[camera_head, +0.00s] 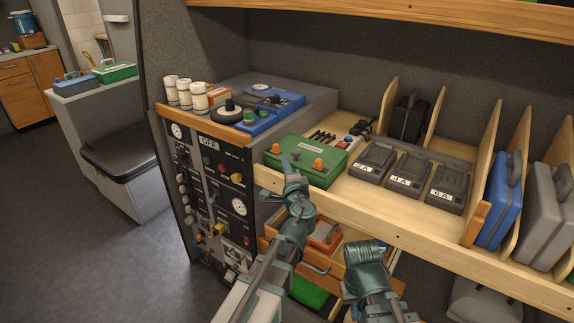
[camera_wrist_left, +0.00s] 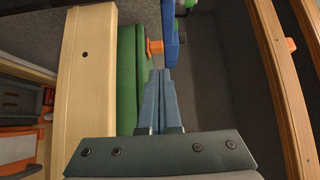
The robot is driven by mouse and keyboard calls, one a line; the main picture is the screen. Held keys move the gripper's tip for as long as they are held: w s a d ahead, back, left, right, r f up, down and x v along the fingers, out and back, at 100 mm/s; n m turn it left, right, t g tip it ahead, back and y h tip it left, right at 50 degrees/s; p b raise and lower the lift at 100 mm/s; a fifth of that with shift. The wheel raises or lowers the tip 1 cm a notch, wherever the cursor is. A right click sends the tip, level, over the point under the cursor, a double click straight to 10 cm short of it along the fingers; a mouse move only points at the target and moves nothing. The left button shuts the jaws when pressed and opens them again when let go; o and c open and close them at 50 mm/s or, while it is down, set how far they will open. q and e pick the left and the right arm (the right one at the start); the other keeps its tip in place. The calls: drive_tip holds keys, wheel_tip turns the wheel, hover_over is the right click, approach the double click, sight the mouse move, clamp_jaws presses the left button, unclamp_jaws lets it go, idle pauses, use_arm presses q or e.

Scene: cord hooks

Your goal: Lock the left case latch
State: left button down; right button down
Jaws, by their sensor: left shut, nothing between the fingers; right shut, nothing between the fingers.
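The green case (camera_head: 308,160) lies on the wooden shelf, with a grey handle and two orange latches at its front. The left latch (camera_head: 276,148) and right latch (camera_head: 317,163) both show in the head view. One orange latch (camera_wrist_left: 155,46), seemingly the left one, stands out from the green case (camera_wrist_left: 128,80) in the left wrist view. My left gripper (camera_head: 286,164) is shut and empty in front of the case, between the latches and close to the left one; its tips (camera_wrist_left: 160,74) look apart from it. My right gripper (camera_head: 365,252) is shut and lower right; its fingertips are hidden.
The wooden shelf edge (camera_head: 420,243) runs below the case. A blue device (camera_head: 262,110) sits left of and behind it on the control panel cabinet (camera_head: 212,190). Chargers (camera_head: 408,172) stand to the right. An open drawer (camera_head: 318,245) is underneath. Space before the case's front is otherwise free.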

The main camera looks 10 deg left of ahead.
sight(275, 148)
use_arm(q)
drive_tip(key=x, duration=0.7)
drive_tip(key=shift+w+a, duration=0.1)
drive_tip(key=shift+w+a, duration=0.2)
drive_tip(key=shift+a, duration=0.35)
drive_tip(key=shift+w+a, duration=0.2)
drive_tip(key=shift+a, duration=0.4)
drive_tip(key=shift+s, duration=0.15)
